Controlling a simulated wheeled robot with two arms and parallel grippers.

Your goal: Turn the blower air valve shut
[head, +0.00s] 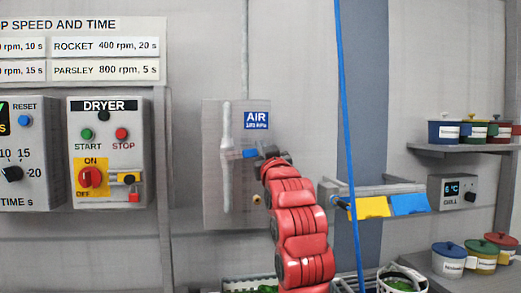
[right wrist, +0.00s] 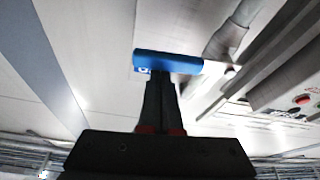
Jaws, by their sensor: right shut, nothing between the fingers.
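The air valve's blue handle (head: 243,154) lies roughly level, crosswise to the upright pale pipe (head: 226,185) on a grey panel. A blue AIR sign (head: 256,121) is above it. My right gripper (head: 261,153), on the red arm, is at the right end of the handle. In the right wrist view the blue handle (right wrist: 168,62) lies across the tips of my right gripper (right wrist: 160,84). The fingers look shut, with nothing between them. I cannot tell whether they touch the handle. My left gripper is not in view.
The dryer box (head: 108,150) with buttons and a red knob is left of the panel. A blue hose (head: 347,120) hangs right of my arm. A rail with yellow (head: 369,208) and blue (head: 410,204) tags and a chill box (head: 452,191) are further right.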

